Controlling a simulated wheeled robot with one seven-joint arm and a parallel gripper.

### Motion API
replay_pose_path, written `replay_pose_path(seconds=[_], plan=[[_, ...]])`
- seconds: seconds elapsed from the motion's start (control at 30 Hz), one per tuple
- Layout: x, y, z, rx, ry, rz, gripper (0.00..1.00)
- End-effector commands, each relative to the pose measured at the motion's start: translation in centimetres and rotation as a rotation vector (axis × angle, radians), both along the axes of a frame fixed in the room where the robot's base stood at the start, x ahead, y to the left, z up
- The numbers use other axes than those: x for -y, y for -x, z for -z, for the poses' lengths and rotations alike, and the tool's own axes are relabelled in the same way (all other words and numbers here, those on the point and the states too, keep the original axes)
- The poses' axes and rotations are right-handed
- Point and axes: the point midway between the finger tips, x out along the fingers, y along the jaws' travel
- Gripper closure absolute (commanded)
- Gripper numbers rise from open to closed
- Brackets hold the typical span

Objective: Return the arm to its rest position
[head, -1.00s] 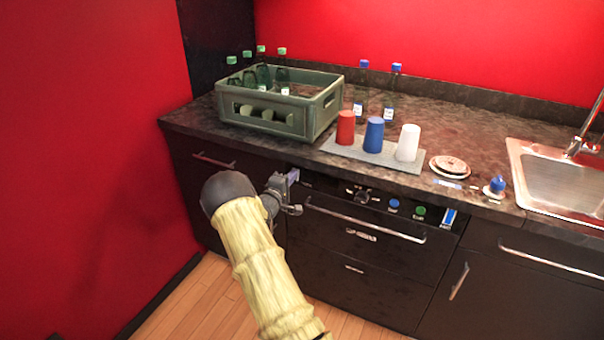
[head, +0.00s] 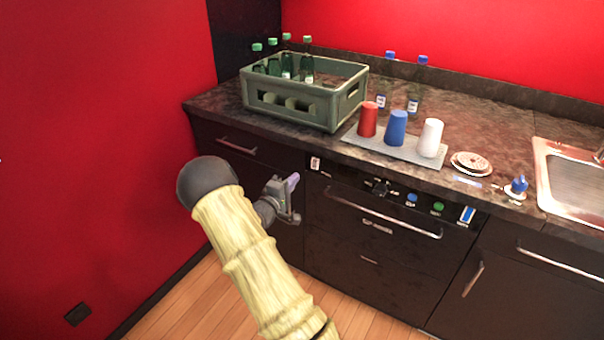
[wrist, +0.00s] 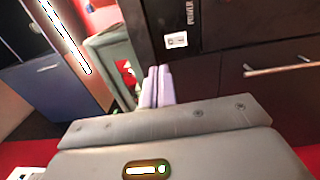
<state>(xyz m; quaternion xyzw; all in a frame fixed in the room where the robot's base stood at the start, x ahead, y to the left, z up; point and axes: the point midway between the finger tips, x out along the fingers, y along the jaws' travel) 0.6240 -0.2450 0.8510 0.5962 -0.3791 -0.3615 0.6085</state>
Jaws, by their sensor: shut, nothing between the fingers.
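My gripper (head: 292,182) is in front of the dark cabinet fronts in the head view, below the counter's front edge, at the left end of the laser marker's control panel. Its pale purple fingers also show in the wrist view (wrist: 157,87), pressed together with nothing between them. My arm, in a yellowish sleeve, comes up from the bottom of the head view and bends at a dark rounded joint. The gripper looks apart from the cabinets, though the exact gap is hard to tell.
A green crate (head: 300,111) with several bottles stands on the counter. Red (head: 367,120), blue (head: 396,128) and white (head: 430,138) cups stand on a grey mat. A dark panel (head: 376,190) with knobs and a long handle is right of my gripper. Open floor lies below.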

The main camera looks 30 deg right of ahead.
Motion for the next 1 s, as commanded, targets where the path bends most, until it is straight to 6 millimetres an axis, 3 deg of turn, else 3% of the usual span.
replay_pose_path(seconds=[0.2, 0.77, 0.87, 1.0], plan=[[-2.0, 1.0, -0.3, 0.0, -0.001, 0.0, 1.0], [-2.1, 1.0, -0.3, 0.003, -0.009, -0.004, 1.0], [-2.5, 0.8, -0.4, 0.021, -0.068, -0.029, 1.0], [-3.8, 0.5, -0.4, 0.078, -0.277, -0.103, 1.0]])
